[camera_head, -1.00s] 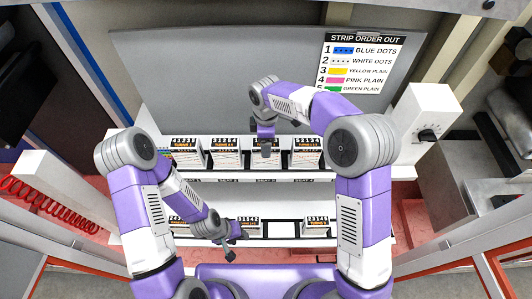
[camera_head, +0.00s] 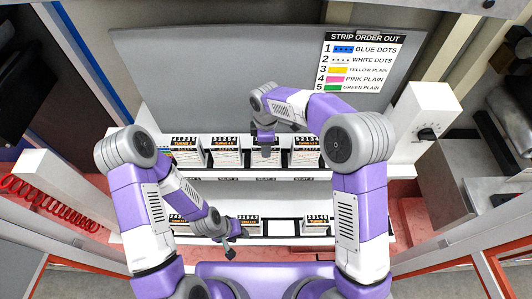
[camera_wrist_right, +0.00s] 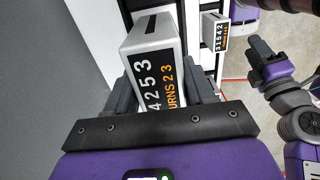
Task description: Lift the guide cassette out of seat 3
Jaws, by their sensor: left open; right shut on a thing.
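My right gripper (camera_head: 265,140) is shut on the guide cassette at the third place of the back row. In the right wrist view this cassette (camera_wrist_right: 152,48) is a white block with a slot on top and a black label ending in 4253. It sits between the dark fingers (camera_wrist_right: 165,95). The head view hides most of it behind the gripper, and I cannot tell whether it is clear of its seat. My left gripper (camera_head: 233,231) is open and empty beside the front row; it also shows in the right wrist view (camera_wrist_right: 262,48).
Neighbouring cassettes stand close on both sides, one left (camera_head: 224,154) and one right (camera_head: 306,154). The front shelf holds several cassettes, one at its right (camera_head: 316,224). A grey panel (camera_head: 220,75) with an order sign (camera_head: 362,62) rises behind. A white post (camera_head: 425,125) stands right.

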